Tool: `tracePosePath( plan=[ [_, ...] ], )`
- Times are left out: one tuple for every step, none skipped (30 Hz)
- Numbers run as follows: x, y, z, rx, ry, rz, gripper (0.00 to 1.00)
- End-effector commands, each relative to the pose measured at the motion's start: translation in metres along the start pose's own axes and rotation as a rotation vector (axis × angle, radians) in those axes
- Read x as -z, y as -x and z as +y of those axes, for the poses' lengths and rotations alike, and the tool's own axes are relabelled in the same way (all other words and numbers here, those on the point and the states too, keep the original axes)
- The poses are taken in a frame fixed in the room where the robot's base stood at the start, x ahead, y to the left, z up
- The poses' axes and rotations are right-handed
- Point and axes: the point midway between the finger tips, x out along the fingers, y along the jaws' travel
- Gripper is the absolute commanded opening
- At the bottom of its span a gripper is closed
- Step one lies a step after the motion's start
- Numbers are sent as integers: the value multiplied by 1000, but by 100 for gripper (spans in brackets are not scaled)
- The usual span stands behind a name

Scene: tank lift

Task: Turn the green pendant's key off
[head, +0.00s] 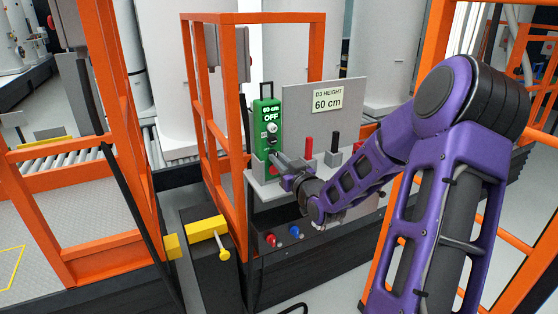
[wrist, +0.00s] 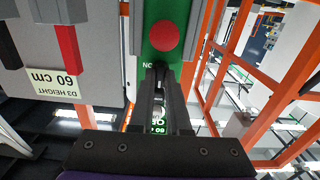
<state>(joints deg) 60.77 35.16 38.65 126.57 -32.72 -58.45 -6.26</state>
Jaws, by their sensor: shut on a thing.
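The green pendant (head: 264,112) stands upright in its grey holder on a grey shelf. In the wrist view the pendant (wrist: 183,14) appears upside down, with a red round button (wrist: 165,38) and a partly covered label beside my fingertips. My gripper (head: 273,152) reaches the pendant's front from the right. In the wrist view my gripper (wrist: 160,72) has its dark fingers close together against the pendant's face, shut on what appears to be the key. The key itself is hidden between the fingers, so its angle cannot be told.
A grey panel with a "60 cm" height sign (head: 328,101) stands right of the pendant. A red lever (head: 308,147) and a black lever (head: 334,142) rise from the shelf. Orange frame posts (head: 237,100) stand close on the left. Red and blue knobs sit below.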

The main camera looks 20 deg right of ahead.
Motion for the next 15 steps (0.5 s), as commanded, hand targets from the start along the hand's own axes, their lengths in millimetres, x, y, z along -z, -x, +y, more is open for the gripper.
tracePosePath(
  plan=[
    [1, 0, 0, -1, 1, 2, 0],
    [1, 0, 0, -1, 1, 2, 0],
    [1, 0, 0, -1, 0, 2, 0],
    [1, 0, 0, -1, 0, 2, 20],
    [1, 0, 0, -1, 0, 2, 25],
    [1, 0, 0, -1, 0, 2, 28],
    [1, 0, 0, -1, 0, 1, 28],
    [0, 0, 0, -1, 0, 1, 28],
    [0, 0, 0, -1, 0, 1, 28],
    [0, 0, 0, -1, -1, 1, 28],
    [0, 0, 0, -1, -1, 1, 28],
    [0, 0, 0, 0, -1, 1, 28],
    [0, 0, 0, -1, -1, 0, 28],
    [0, 0, 0, -1, -1, 0, 28],
    [0, 2, 0, -1, -1, 0, 28]
  ],
)
